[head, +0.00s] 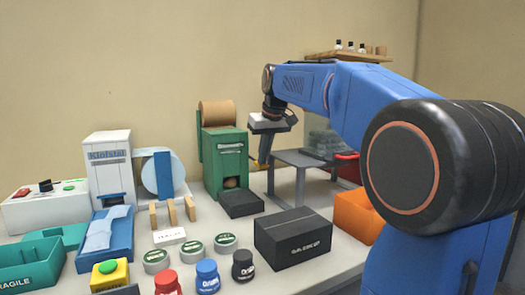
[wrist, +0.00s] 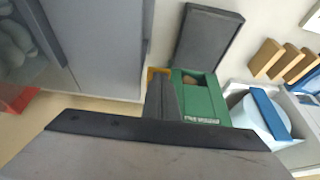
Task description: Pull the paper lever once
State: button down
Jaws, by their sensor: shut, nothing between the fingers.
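The green paper machine (head: 226,160) stands at the back of the table with a brown paper roll (head: 217,112) on top. It also shows in the wrist view (wrist: 205,100), with brown paper in its opening. My gripper (head: 263,160) points down just right of the machine, its fingers shut and empty. In the wrist view my gripper (wrist: 163,82) covers most of a yellow part (wrist: 155,71) beside the machine, which looks like the lever. I cannot tell whether the fingers touch it.
A dark tray (head: 241,203) lies in front of the machine. A grey side table (head: 300,158) stands to the right. A black box (head: 293,238), an orange bin (head: 356,214) and several jars are nearer. A white label machine (head: 110,160) stands left.

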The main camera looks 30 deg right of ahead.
jog(key=shift+r, duration=0.8)
jog(key=w+v, duration=0.1)
jog(key=v, duration=1.2)
jog(key=shift+s+r, duration=0.15)
jog(key=shift+r, duration=0.3)
